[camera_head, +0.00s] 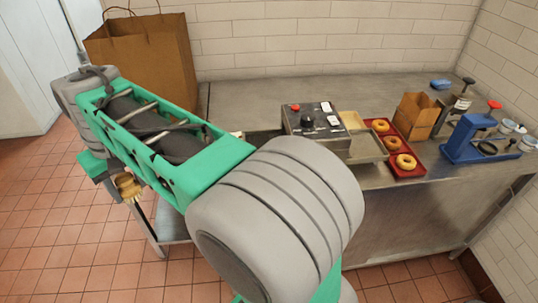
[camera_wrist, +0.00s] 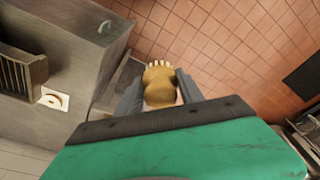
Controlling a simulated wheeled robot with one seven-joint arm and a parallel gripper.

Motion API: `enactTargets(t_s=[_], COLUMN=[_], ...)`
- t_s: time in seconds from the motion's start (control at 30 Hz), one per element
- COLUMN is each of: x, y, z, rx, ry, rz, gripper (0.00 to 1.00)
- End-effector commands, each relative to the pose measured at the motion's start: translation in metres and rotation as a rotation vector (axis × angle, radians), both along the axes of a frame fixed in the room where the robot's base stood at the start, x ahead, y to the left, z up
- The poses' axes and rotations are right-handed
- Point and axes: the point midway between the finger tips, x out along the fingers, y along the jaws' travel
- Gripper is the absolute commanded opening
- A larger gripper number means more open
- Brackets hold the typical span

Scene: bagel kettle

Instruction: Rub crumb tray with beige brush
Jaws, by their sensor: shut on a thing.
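A beige brush (camera_wrist: 160,76) with a rounded body and pale bristles is between the two grey fingers of my gripper (camera_wrist: 159,88), which is shut on it. The bristles point away from the wrist. In the head view the brush (camera_head: 129,187) hangs below my forearm, in the air over the floor left of the counter. A shallow grey metal tray (camera_head: 369,148), perhaps the crumb tray, is on the counter just right of the control box, well away from the brush. My arm hides the front left of the counter.
A control box (camera_head: 316,127) with a red button and knobs stands on the metal counter (camera_head: 262,93). A red tray (camera_head: 410,172) holds bagels. A small paper bag (camera_head: 416,115) and a blue device (camera_head: 478,140) stand farther right. A large paper bag (camera_head: 145,55) is behind my arm.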

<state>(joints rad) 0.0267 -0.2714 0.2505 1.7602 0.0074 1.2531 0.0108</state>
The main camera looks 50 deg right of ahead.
Motion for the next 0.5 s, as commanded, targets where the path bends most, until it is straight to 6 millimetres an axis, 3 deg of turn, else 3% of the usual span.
enactTargets(t_s=[0.17, 0.27, 0.37, 0.5], x=[-0.007, -0.02, -0.043, -0.094], y=[-0.063, -0.115, -0.17, -0.247], z=[-0.013, -0.022, -0.031, -0.045], rx=[0.0, 0.0, 0.0, -0.001], ry=[0.003, 0.005, 0.007, 0.007], rz=[-0.248, -0.457, -0.693, -1.061], gripper=[0.12, 0.12, 0.12, 0.12])
